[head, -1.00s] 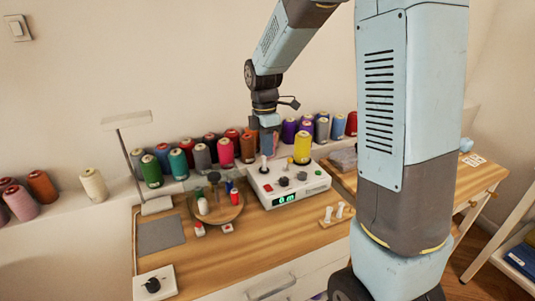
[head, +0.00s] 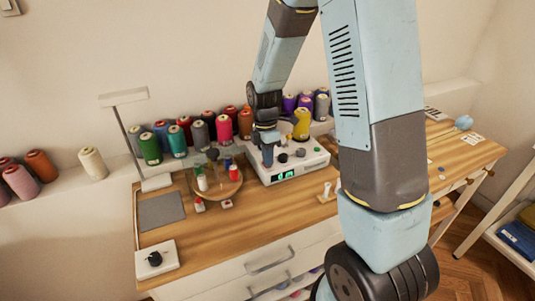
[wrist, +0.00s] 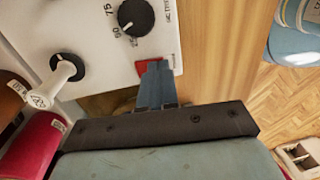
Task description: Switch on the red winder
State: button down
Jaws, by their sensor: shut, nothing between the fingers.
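The winder is a white box (head: 302,166) on the wooden table, with knobs on top, a yellow spool (head: 301,124) at its back and a lit green display (head: 284,176) on its front. In the wrist view its white panel (wrist: 98,38) has a black dial (wrist: 136,17) and a red switch (wrist: 171,66) near the edge. My gripper (head: 267,160) is shut and empty, pointing down at the left end of the winder. In the wrist view my fingers (wrist: 156,82) overlap the red switch and hide part of it; I cannot tell whether they touch it.
A round wooden tray (head: 227,190) with small spools stands left of the winder. Several thread cones line the shelf behind, close to my arm. The table's front left is mostly clear, with a white dial box (head: 156,259) at the corner.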

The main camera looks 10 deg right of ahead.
jog(key=shift+s+f, duration=0.2)
jog(key=shift+s, duration=0.05)
dwell(0.3)
jog(key=shift+w, duration=0.1)
jog(key=shift+w+a+r, duration=0.1)
jog(key=shift+w+a, duration=0.05)
jog(key=shift+w, duration=0.65)
notch_tip(320, 180, up, 14)
jog(key=w, duration=0.1)
jog(key=shift+w+a, duration=0.15)
jog(key=shift+w, duration=0.25)
